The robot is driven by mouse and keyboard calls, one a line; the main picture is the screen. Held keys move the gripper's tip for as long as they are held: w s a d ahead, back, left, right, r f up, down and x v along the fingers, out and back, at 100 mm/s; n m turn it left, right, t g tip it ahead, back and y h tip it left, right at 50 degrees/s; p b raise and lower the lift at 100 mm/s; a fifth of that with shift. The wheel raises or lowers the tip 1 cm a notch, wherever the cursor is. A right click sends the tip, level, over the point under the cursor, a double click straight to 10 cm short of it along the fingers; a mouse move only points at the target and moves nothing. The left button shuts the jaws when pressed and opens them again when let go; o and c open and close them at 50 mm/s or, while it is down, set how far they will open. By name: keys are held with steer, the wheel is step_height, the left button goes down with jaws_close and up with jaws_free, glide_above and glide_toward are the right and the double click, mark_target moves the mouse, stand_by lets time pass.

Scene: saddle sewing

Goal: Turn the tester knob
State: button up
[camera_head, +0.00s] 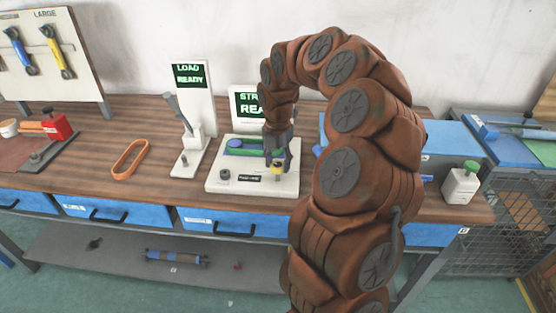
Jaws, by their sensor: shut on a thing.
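The tester (231,183) is a white-based unit on the wooden bench, with a green and blue part on top, a dark knob at its front left and a small black label at its front. My fingers partly cover the knob. The screen behind (246,104) reads "STR... REA...", partly hidden by my arm.
A white stand with a "LOAD READY" screen (189,75) and a lever stands left of the tester. An orange loop (130,159) lies further left, near a red block (56,124). A white bottle with a green cap (461,184) stands at the right. My arm blocks the bench's right middle.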

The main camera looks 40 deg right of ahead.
mark_target(278, 164)
stand_by(0.4)
steer(key=o, duration=1.1)
steer(key=shift+o, duration=0.2)
step_height(278, 164, up, 12)
stand_by(0.4)
